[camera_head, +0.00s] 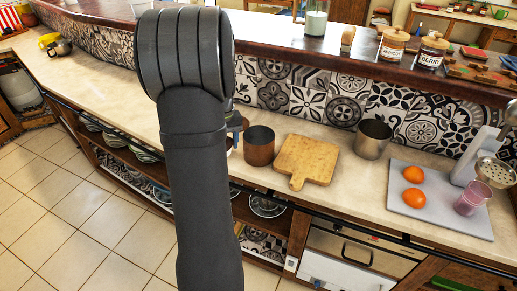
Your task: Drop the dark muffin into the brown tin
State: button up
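The brown tin (259,146) is an open copper-brown cylinder standing upright on the counter, left of a wooden cutting board. I cannot make out the dark muffin. My dark arm (198,170) fills the middle-left of the view and hides the counter behind it. A small part of what looks like my gripper (236,122) shows at the arm's right edge, just left of and above the tin. Its fingers are hidden, so I cannot tell whether it is open or holds anything.
Right of the tin are the cutting board (307,160), a steel pot (373,139) and a grey tray (397,189) with two oranges (413,186) and a pink cup (472,199). A raised wooden shelf (290,48) with jars runs behind. The counter's front edge borders the lower shelves.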

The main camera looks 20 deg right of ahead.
send_near(260, 127)
jog(key=s, duration=0.1)
jog(key=s+a, duration=0.1)
jog(key=s, duration=0.1)
jog(key=s+a, duration=0.1)
jog(key=shift+s+a+f, duration=0.15)
jog(key=shift+f, duration=0.1)
jog(key=shift+f, duration=0.15)
dwell(0.6)
jog(key=shift+f, duration=2.75)
jog(key=o, duration=1.1)
jog(key=r, duration=1.1)
jog(key=d+r, duration=0.1)
jog(key=r, duration=0.5)
jog(key=shift+r, duration=0.25)
